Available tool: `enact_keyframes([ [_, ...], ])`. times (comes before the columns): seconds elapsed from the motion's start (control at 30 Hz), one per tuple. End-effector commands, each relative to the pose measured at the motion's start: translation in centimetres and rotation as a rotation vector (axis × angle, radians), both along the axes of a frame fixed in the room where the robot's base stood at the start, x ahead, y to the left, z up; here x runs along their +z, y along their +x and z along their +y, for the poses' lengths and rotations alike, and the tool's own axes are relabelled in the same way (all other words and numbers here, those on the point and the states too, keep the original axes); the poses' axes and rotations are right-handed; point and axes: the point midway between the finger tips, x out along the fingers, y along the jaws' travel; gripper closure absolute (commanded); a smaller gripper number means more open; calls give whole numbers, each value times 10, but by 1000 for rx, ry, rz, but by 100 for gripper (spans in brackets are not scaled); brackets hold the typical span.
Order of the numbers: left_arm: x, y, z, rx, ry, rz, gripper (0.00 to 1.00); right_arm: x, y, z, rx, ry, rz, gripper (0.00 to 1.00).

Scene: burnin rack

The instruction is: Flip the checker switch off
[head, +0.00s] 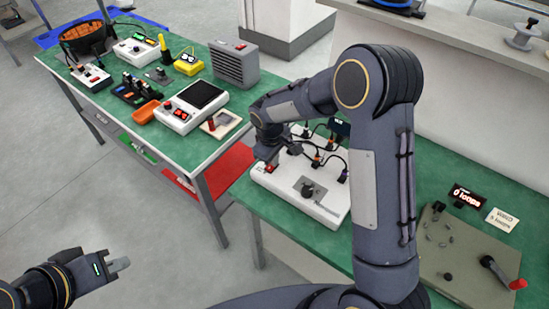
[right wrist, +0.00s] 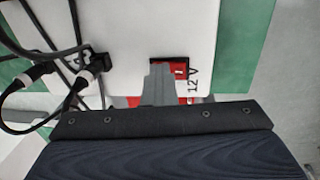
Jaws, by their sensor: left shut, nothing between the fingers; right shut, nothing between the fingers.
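A white box (head: 318,205) with cables and a dark knob sits on the near green table. A red switch (head: 272,168) is at its left end, partly covered by my right gripper (head: 270,155). In the right wrist view the red rocker switch (right wrist: 182,67) sits in a black frame beside a "12 V" label. The shut fingertips of my right gripper (right wrist: 160,68) are at the switch's left edge and hide part of it; I cannot tell whether they touch. No label here names the checker. My left gripper (head: 120,264) is shut and empty over the floor, far from the box.
Black cables (right wrist: 50,65) run over the box left of the switch in the wrist view. A grey plate with a red-handled lever (head: 470,258) lies at the right. The far table (head: 205,145) holds a white device with a dark screen (head: 195,104).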

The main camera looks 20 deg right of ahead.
Motion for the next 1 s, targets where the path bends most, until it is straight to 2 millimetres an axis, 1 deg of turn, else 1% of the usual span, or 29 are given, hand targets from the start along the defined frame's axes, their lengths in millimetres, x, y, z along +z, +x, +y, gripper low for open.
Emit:
enact_keyframes([
  [0.03,-3,0,0,0,0,0,100,-8,-9,6,4,3,22,100],
  [0.13,-3,0,0,0,0,0,100,-7,-12,10,4,5,24,100],
  [0.47,-3,0,0,0,0,0,100,-6,-13,12,4,7,25,100],
  [0.57,2,0,0,0,0,0,100,0,-13,12,4,7,24,100],
  [0.67,12,0,0,0,0,0,100,16,-12,11,3,6,19,100],
  [0.8,33,0,0,0,0,0,100,50,-12,10,0,7,12,100],
  [0.83,22,0,0,0,0,-1,100,50,-11,11,1,7,9,100],
  [1.0,14,0,0,0,0,1,100,89,-14,14,0,7,7,100],
])
